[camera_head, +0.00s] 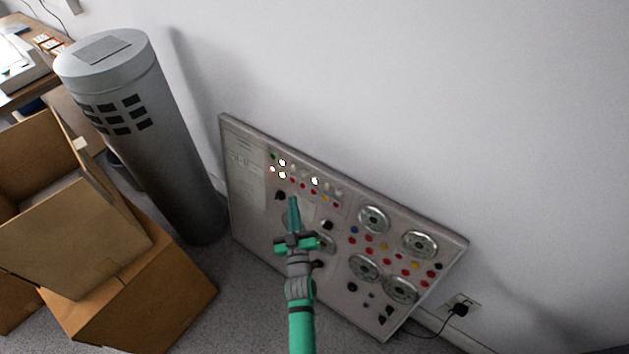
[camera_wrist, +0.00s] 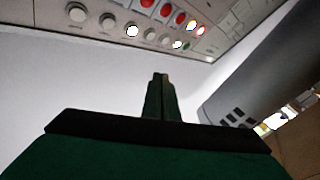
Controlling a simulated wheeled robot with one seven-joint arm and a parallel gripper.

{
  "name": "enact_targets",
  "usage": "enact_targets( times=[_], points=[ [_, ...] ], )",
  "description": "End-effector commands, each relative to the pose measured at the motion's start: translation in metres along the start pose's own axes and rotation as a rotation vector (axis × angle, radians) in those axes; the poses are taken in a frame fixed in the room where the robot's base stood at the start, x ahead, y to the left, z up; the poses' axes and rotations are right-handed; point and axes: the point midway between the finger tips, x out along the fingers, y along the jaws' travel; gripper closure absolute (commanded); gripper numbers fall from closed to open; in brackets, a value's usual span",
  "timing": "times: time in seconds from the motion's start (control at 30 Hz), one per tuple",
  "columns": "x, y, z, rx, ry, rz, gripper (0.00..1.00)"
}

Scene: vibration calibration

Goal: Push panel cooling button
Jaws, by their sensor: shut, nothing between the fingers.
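The control panel (camera_head: 342,215) leans against the wall, with small lit white buttons, red, yellow and blue buttons, knobs and round dials. Which button is the cooling one cannot be read. My green gripper (camera_head: 292,200) is in front of the panel's left half, below the upper rows of buttons. In the wrist view my gripper (camera_wrist: 161,78) has its fingers together and holds nothing. There the panel (camera_wrist: 230,22) fills the top, with a row of round buttons and lit white ones beyond the fingertips. I cannot tell whether the fingertips touch the panel.
A grey cylinder (camera_head: 160,140) stands left of the panel. Open cardboard boxes (camera_head: 75,235) lie at the lower left. A desk (camera_head: 45,50) is at the upper left. A black plug and outlet (camera_head: 460,308) are at the right. The wall right of the panel is bare.

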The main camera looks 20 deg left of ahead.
Motion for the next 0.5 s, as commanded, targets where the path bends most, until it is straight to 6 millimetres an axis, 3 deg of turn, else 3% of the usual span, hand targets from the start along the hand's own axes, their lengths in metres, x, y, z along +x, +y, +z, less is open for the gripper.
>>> enact_targets(
  times=[0.27,0.5],
  points=[
    [0.008,0.005,0.006,-0.001,-0.001,0.0,1.0],
    [0.028,0.02,0.02,-0.001,0.001,0.0,1.0]
  ],
)
